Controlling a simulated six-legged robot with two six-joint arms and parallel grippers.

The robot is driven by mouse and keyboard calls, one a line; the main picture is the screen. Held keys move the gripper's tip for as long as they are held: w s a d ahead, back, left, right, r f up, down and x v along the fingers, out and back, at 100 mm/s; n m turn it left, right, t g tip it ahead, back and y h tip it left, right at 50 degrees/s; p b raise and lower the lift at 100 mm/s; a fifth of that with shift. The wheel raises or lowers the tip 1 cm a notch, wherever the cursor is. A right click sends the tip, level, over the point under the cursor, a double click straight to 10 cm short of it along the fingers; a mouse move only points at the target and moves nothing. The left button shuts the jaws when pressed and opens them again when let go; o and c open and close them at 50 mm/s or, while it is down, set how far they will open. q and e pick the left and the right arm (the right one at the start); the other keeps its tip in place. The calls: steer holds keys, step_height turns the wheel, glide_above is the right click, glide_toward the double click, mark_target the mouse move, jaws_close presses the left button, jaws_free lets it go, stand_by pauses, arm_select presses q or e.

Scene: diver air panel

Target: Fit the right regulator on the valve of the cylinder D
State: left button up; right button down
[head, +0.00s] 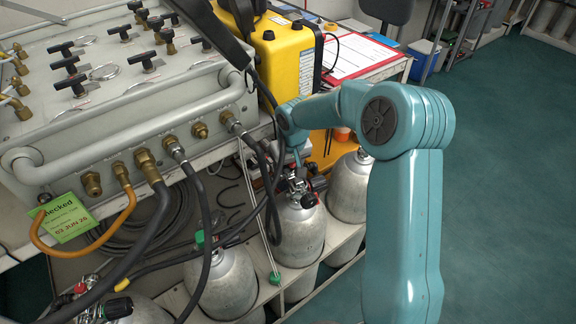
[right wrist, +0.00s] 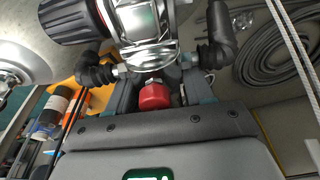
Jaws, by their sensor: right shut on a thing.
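My right gripper (right wrist: 158,98) is shut on the regulator (right wrist: 150,60), around its red end (right wrist: 153,95). The regulator has a metal body and black hose fittings on both sides. In the head view the regulator (head: 297,184) is at the top of a grey cylinder (head: 300,235), below the right wrist. A black ribbed knob (right wrist: 70,18) shows beside it in the wrist view. The regulator is at the valve, but I cannot tell whether it is seated. No letter D is readable on any cylinder. My left gripper is not in view.
A valve panel (head: 120,120) with hoses fills the left. Other cylinders stand near: one with a green cap (head: 225,285), one behind (head: 349,190). Black hoses (head: 268,175) hang close to the held regulator. A yellow case (head: 287,62) stands behind. Floor at right is clear.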

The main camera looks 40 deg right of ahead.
steer(key=shift+f+b, duration=0.4)
steer(key=shift+c, duration=1.8)
jaws_free()
steer(key=p+v, duration=0.3)
steer(key=v, duration=1.3)
steer(key=shift+r, duration=0.15)
